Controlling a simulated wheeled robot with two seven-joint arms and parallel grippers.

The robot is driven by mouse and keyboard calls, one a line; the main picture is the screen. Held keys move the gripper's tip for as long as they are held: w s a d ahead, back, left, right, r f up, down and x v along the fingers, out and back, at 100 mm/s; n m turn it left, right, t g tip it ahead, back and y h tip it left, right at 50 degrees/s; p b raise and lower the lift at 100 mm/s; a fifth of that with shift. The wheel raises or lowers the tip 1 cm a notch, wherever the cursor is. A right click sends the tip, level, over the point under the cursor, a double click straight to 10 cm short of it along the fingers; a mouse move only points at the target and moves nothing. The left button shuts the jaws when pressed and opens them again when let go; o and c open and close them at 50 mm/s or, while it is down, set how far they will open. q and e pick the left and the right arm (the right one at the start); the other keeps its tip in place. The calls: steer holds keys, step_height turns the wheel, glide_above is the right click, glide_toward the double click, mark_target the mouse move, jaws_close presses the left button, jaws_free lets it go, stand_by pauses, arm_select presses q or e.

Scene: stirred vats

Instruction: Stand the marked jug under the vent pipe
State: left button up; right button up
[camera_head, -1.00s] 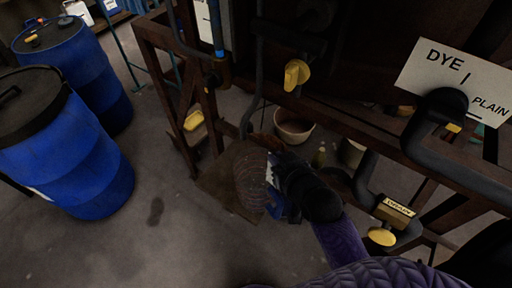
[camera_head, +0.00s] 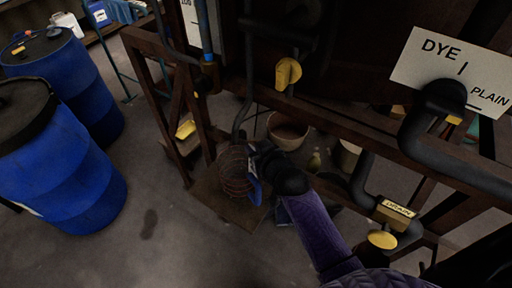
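The marked jug (camera_head: 234,172) looks like a see-through round vessel with reddish ring lines, low over a brown board (camera_head: 222,207). My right gripper (camera_head: 256,168) is at its right side and appears shut on it; the fingertips are partly hidden. A blue and white piece (camera_head: 254,190) shows beside the gripper. A dark thin pipe (camera_head: 243,112), which may be the vent pipe, comes down and bends just above the jug's far side. I cannot tell whether the jug touches the board or is directly under the pipe end. My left gripper is not in view.
A rusty frame (camera_head: 165,100) stands around the pipes. A bowl (camera_head: 288,133) and a small yellowish bottle (camera_head: 315,160) are behind my gripper. Yellow valve handles (camera_head: 288,73) (camera_head: 382,240) stick out. Blue barrels (camera_head: 65,165) stand left; the floor between is clear.

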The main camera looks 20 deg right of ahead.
steer(key=shift+o, duration=0.8)
steer(key=shift+s+r, duration=0.2)
steer(key=shift+r, duration=0.05)
steer(key=p+v, duration=0.3)
steer(key=v, duration=0.8)
steer(key=s+f+g, duration=0.3)
steer(key=s+f, duration=0.2)
steer(key=f, duration=0.5)
steer(key=s+f+g, duration=0.3)
steer(key=s+f, duration=0.2)
steer(key=f, duration=0.6)
steer(key=s+f+n+g, duration=0.1)
steer(key=s+f+g, duration=0.2)
steer(key=s, duration=0.6)
steer(key=s+d+f+g+h, duration=0.1)
steer(key=s+f+g, duration=0.2)
steer(key=s+f, duration=0.4)
steer(key=s, duration=0.2)
steer(key=shift+s+d+n, duration=0.3)
steer(key=shift+s+n, duration=0.05)
steer(key=shift+n, duration=0.05)
